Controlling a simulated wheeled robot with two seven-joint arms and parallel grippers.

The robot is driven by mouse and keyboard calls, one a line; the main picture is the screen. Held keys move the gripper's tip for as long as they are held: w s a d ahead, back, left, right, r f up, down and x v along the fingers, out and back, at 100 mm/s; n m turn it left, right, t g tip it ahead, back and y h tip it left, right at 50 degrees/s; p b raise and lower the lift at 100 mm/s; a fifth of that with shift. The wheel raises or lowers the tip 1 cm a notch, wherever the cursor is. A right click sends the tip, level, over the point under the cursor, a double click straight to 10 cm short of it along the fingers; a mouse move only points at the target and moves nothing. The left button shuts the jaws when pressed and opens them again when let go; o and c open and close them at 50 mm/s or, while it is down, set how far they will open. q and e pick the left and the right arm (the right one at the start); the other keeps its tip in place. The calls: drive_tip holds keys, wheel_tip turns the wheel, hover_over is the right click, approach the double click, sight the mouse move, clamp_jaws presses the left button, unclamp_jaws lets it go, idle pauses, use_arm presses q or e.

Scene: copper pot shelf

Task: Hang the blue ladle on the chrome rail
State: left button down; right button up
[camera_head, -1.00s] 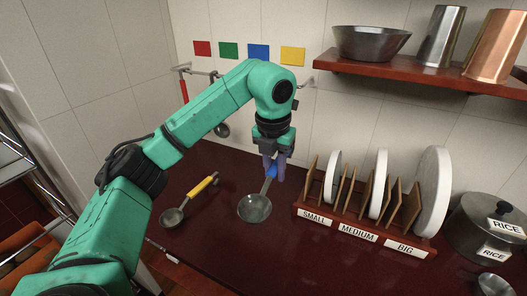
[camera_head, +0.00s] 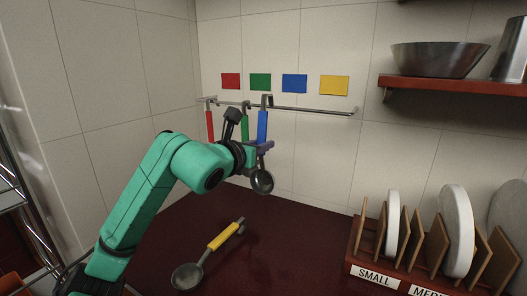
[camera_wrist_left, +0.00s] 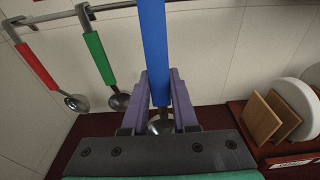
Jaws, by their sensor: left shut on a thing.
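The blue ladle (camera_head: 262,126) hangs upright in my left gripper (camera_head: 266,147), with its bowl (camera_head: 262,182) below the fingers. My left gripper is shut on the blue handle, which also shows in the left wrist view (camera_wrist_left: 153,40) between the purple fingers (camera_wrist_left: 159,98). The ladle's hooked top is at the chrome rail (camera_head: 310,109), just right of the green ladle (camera_head: 245,125). I cannot tell whether the hook rests on the rail or is only close to it. In the left wrist view the hook is out of frame. My right gripper is not in view.
A red ladle (camera_head: 210,126) and the green ladle hang on the rail's left part; its right part is bare. Red, green, blue (camera_head: 294,84) and yellow squares are above. A yellow-handled ladle (camera_head: 222,237) lies on the dark counter. A plate rack (camera_head: 375,274) stands right.

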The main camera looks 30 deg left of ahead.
use_arm(q)
drive_tip(key=shift+a+f, duration=0.1)
drive_tip(key=shift+w+a, duration=0.1)
drive_tip(key=w+f, duration=0.3)
drive_tip(key=w, duration=0.4)
drive_tip(key=shift+w+a+p, duration=0.15)
drive_tip(key=shift+w+p, duration=0.15)
drive_tip(key=shift+w, duration=0.05)
idle(0.5)
